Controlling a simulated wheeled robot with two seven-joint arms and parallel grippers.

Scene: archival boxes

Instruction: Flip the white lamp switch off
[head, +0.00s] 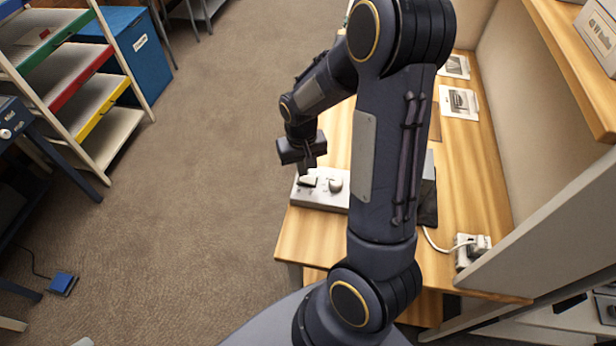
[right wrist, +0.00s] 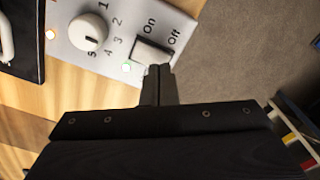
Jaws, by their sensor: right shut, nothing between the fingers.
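The white lamp switch (right wrist: 150,52) is a rocker in a dark frame on a pale control box (right wrist: 68,17), between the printed words On and Off. A small light (right wrist: 126,68) beside it glows. The box (head: 318,198) also shows in the head view, at the near left corner of the wooden desk. My right gripper (right wrist: 159,71) is shut and empty, its fingertips at the edge of the switch. I cannot tell whether they touch it or which way the rocker is tipped. The right gripper (head: 307,172) also shows above the box in the head view. My left gripper is out of view.
A power strip (head: 470,250) with a white cord lies on the wooden desk (head: 310,238). Open carpet (head: 190,210) lies left of the desk.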

